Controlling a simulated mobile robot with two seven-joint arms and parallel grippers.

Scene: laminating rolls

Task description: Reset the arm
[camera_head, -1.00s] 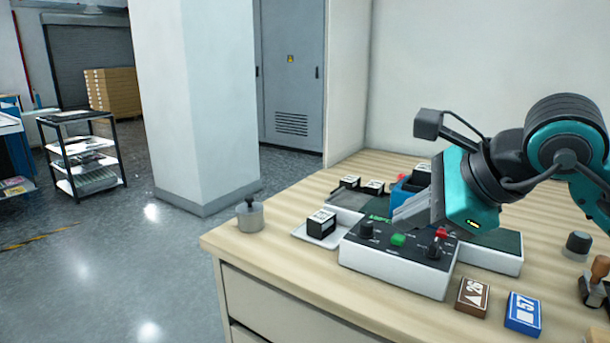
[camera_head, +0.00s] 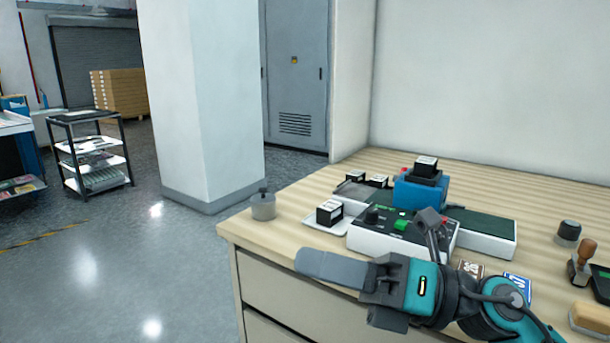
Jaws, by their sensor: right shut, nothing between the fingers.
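My right gripper (camera_head: 305,263) is shut and empty. It points left, in front of the wooden desk's front edge, over the drawers in the picture. My right arm comes in from the lower right and partly covers a brown block (camera_head: 470,268) and a blue block (camera_head: 517,285) on the desk. The white control box (camera_head: 371,241) with a green button and dark knobs stands behind the arm, apart from the gripper. My left gripper does not show.
A blue holder (camera_head: 420,192) with a black block stands behind the control box. A white tray with a black block (camera_head: 329,213) and a metal pot (camera_head: 263,206) are at the desk's left. Stamps (camera_head: 583,262) stand at the right.

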